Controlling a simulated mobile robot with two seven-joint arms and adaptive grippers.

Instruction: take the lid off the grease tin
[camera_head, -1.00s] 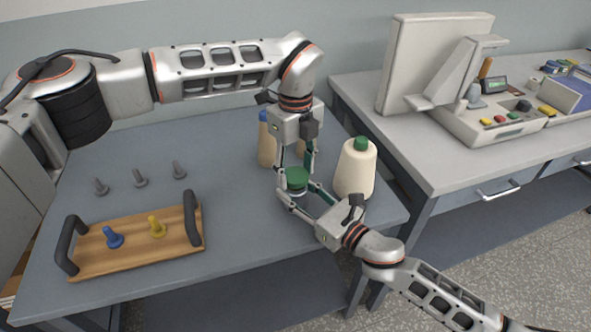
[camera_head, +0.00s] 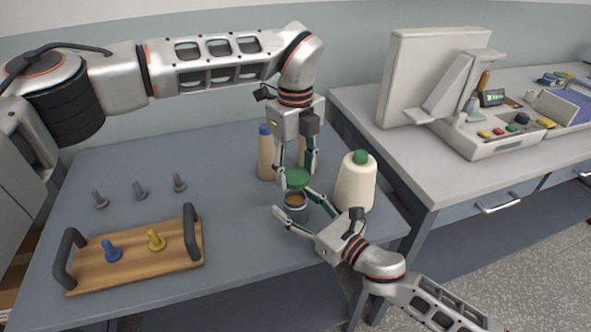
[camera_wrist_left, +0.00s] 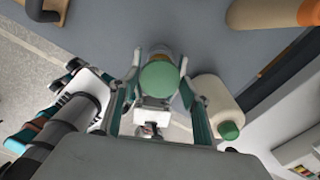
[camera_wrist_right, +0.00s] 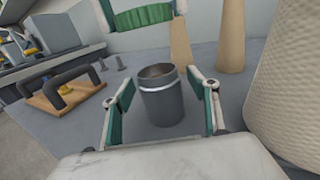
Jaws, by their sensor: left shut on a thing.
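The green lid (camera_head: 298,177) is off the grease tin and held level above it by my left gripper (camera_head: 295,180), whose fingers are shut on its sides. The lid also shows in the left wrist view (camera_wrist_left: 160,82) and at the top of the right wrist view (camera_wrist_right: 143,17). The grease tin (camera_head: 295,209) stands upright and open on the table, with brownish contents visible. In the right wrist view the grey tin (camera_wrist_right: 161,102) stands between the spread fingers of my right gripper (camera_wrist_right: 160,95), with a gap on each side. That gripper is open.
A cream thread cone (camera_head: 356,182) with a green top stands close right of the tin. Tan cones (camera_head: 267,155) stand behind. A wooden tray (camera_head: 135,264) with blue and yellow bobbins is at left, with grey pegs behind it. The table between tray and tin is clear.

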